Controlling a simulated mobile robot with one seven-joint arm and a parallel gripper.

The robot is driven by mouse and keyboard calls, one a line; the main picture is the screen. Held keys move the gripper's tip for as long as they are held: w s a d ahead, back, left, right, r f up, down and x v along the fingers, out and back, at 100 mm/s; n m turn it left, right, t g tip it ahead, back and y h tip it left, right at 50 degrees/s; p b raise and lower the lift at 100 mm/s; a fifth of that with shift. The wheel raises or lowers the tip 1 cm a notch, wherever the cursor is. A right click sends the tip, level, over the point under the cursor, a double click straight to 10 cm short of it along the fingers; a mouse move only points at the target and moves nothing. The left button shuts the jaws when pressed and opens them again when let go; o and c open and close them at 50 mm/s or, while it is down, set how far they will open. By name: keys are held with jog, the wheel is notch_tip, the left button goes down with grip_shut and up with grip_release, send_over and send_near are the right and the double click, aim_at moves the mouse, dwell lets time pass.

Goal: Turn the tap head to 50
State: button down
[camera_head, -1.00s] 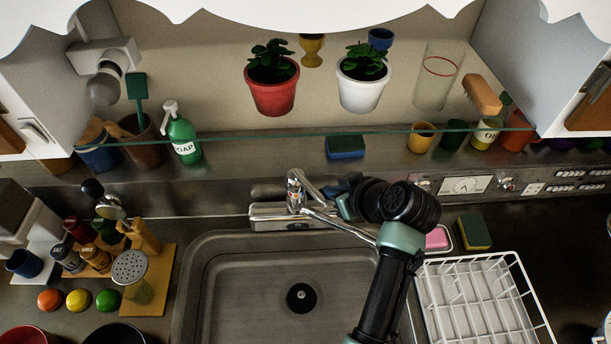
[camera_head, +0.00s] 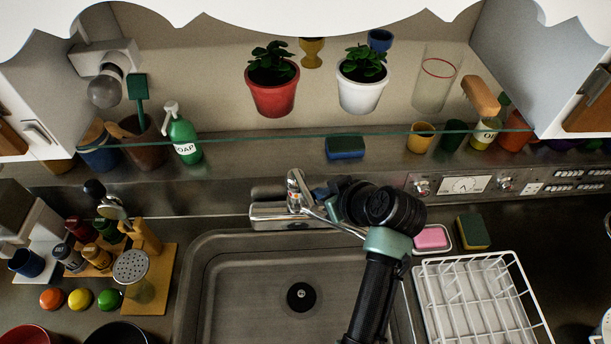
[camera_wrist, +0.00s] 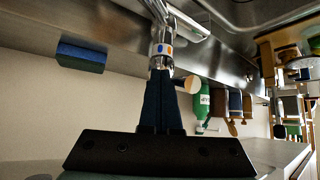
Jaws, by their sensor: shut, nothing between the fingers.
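The chrome tap (camera_head: 294,190) stands on a metal base behind the sink, with its spout (camera_head: 335,226) reaching right and forward over the basin. In the wrist view, the tap head (camera_wrist: 162,50) shows a red and a blue mark. My gripper (camera_head: 320,192) is just right of the tap head in the head view, partly hidden by my wrist. In the wrist view, its dark fingers (camera_wrist: 160,80) are together, with their tips at the tap head. They look close to or touching it; I cannot tell which. No scale or number shows on the tap head.
The sink basin (camera_head: 255,280) is empty. A white dish rack (camera_head: 480,300), a pink soap (camera_head: 432,238) and a sponge (camera_head: 473,233) are at right. A glass shelf (camera_head: 300,136) spans behind the tap.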

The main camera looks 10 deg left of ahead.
jog(key=shift+s+a, duration=0.45)
jog(key=shift+a, duration=0.05)
jog(key=shift+p, duration=0.3)
jog(key=shift+s+a, duration=0.3)
jog(key=shift+a, duration=0.15)
notch_tip(320, 180, up, 8)
jog(key=d+p, duration=0.1)
jog(key=p, duration=0.5)
jog(key=shift+d, duration=0.15)
dwell(0.7)
